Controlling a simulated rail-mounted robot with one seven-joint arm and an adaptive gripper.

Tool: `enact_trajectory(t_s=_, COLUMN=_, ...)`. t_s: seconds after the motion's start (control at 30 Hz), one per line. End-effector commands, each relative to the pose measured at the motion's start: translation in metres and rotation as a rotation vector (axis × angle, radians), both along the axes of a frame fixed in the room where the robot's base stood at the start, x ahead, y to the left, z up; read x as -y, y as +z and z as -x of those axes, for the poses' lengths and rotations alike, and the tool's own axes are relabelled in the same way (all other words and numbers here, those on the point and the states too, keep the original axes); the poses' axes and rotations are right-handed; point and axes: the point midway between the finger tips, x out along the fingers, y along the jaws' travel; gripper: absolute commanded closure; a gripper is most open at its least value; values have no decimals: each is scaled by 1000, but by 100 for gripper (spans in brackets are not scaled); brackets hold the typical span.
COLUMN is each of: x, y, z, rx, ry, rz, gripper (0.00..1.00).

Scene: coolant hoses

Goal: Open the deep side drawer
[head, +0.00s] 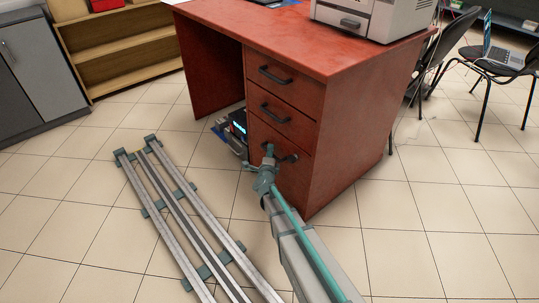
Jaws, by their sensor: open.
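The red wooden desk (366,118) has a stack of three drawers facing me. The deep side drawer (295,182) is the lowest and tallest, with a dark bar handle (291,158). All three drawers look closed, flush with the desk front. My gripper (269,154) is open in front of the deep drawer, at the left part of its handle. It hides part of that handle and of the drawer front. I cannot tell whether the fingers touch the handle or surround it.
The middle drawer handle (275,113) and top drawer handle (275,76) stick out above. A dark device (238,125) sits on the floor left of the drawers. A printer (370,15) stands on the desktop. Chairs (500,70) are at right. Tiled floor before the drawers is clear at right.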

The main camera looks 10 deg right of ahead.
Motion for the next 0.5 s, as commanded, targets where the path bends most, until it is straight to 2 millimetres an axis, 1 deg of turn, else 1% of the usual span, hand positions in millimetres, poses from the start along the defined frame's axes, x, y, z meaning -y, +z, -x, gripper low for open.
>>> enact_trajectory(t_s=0.23, x=0, y=0, z=-1, rx=0, ry=0, rz=0, gripper=59)
enact_trajectory(t_s=0.27, x=0, y=0, z=-1, rx=0, ry=0, rz=0, gripper=60)
enact_trajectory(t_s=0.3, x=0, y=0, z=-1, rx=0, ry=0, rz=1, gripper=67)
enact_trajectory(t_s=0.5, x=0, y=0, z=-1, rx=0, ry=0, rz=1, gripper=100)
